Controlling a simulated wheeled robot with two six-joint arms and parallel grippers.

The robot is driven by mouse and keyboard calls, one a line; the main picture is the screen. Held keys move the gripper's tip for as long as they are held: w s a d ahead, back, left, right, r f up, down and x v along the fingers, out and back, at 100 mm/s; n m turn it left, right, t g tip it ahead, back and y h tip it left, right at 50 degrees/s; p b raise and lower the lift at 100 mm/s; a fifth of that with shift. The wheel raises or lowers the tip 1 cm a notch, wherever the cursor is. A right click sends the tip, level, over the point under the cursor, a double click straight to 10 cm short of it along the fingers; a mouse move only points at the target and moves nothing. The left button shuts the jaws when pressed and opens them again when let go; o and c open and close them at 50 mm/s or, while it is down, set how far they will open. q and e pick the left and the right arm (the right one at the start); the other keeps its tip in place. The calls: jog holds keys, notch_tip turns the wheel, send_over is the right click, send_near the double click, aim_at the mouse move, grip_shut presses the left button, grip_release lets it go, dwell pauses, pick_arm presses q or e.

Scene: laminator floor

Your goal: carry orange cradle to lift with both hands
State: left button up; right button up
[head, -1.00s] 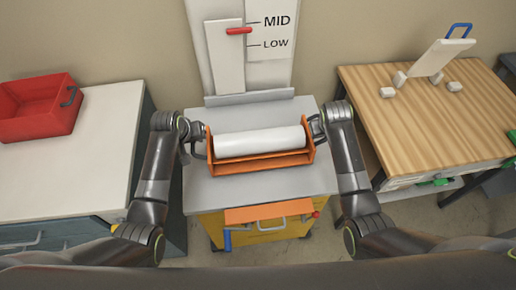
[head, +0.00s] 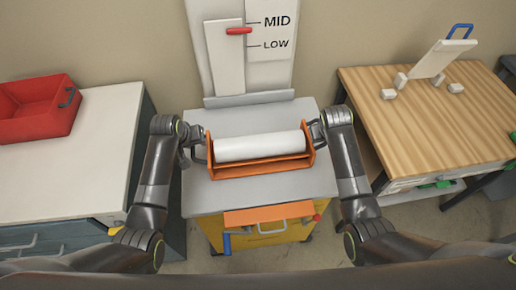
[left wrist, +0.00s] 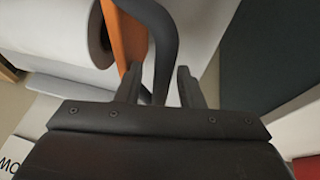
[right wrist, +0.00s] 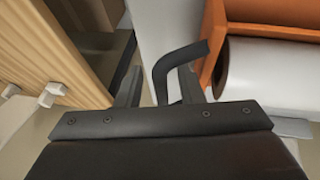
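The orange cradle (head: 262,169) holds a white roll (head: 258,146) and appears to sit level on the grey top (head: 225,201) of the yellow unit, which I take for the lift. My left gripper (left wrist: 160,78) is at the cradle's left dark handle (left wrist: 161,35). Its fingers stand apart either side of the bar, with a gap showing. My right gripper (right wrist: 160,80) straddles the right dark handle (right wrist: 181,57) the same way, fingers apart. The head view hides both sets of fingertips.
A board marked MID and LOW with a red pointer (head: 239,31) stands behind. A white counter with a red bin (head: 35,112) is at left. A wooden table (head: 425,115) with white blocks and a tilted panel is at right.

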jog(key=shift+r, duration=0.1)
pick_arm(q)
jog(key=v, duration=1.1)
jog(key=shift+r, duration=0.3)
pick_arm(e)
jog(key=v, duration=1.2)
pick_arm(q)
jog(key=shift+s, duration=0.15)
